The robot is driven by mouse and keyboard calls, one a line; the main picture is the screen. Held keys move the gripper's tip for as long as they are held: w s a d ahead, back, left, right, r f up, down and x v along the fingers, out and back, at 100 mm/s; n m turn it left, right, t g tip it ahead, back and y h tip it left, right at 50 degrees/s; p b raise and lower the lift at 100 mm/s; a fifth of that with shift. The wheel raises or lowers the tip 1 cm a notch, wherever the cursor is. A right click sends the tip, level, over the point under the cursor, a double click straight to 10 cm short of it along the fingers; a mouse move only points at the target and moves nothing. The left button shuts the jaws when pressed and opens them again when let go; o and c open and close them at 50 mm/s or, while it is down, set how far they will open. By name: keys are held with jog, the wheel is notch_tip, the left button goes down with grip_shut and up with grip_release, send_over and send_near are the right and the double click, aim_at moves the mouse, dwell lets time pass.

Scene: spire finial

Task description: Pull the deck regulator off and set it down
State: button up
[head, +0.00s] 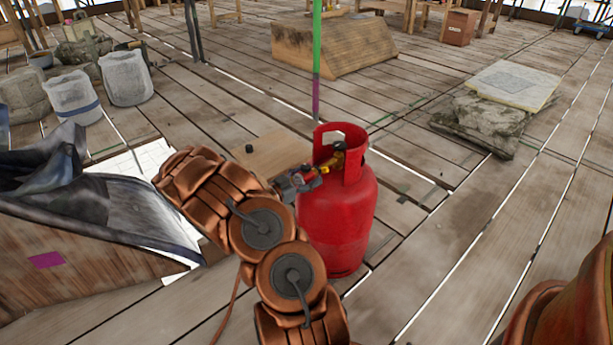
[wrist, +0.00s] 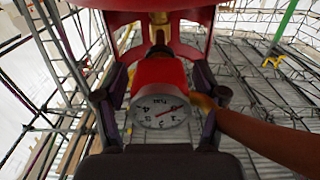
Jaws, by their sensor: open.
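The red gas cylinder (head: 345,225) stands upright on the plank deck, with its open collar around a brass valve (head: 337,158). The deck regulator, a red body with a white round dial (wrist: 160,112), sits at the valve inside the collar opening. My gripper (wrist: 160,98) is open, with one dark finger on each side of the regulator; contact cannot be told. An orange-brown hose (wrist: 265,140) runs off to the right in the wrist view. In the head view, my gripper (head: 297,182) reaches the collar from the left and partly hides the regulator.
A light wooden board (head: 272,155) lies behind my arm, with a small black piece (head: 249,149) near its left end. A green and purple pole (head: 316,60) stands behind the cylinder. Stacked slabs (head: 500,110) lie right; a tarp-covered crate (head: 80,240) stands left. Deck right of the cylinder is clear.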

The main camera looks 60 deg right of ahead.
aim_at(299, 181)
grip_shut()
dwell(0.7)
jog(key=shift+a, duration=0.1)
jog(key=shift+p+v, duration=0.85)
jog(key=shift+v, duration=2)
jog(key=shift+r, duration=0.1)
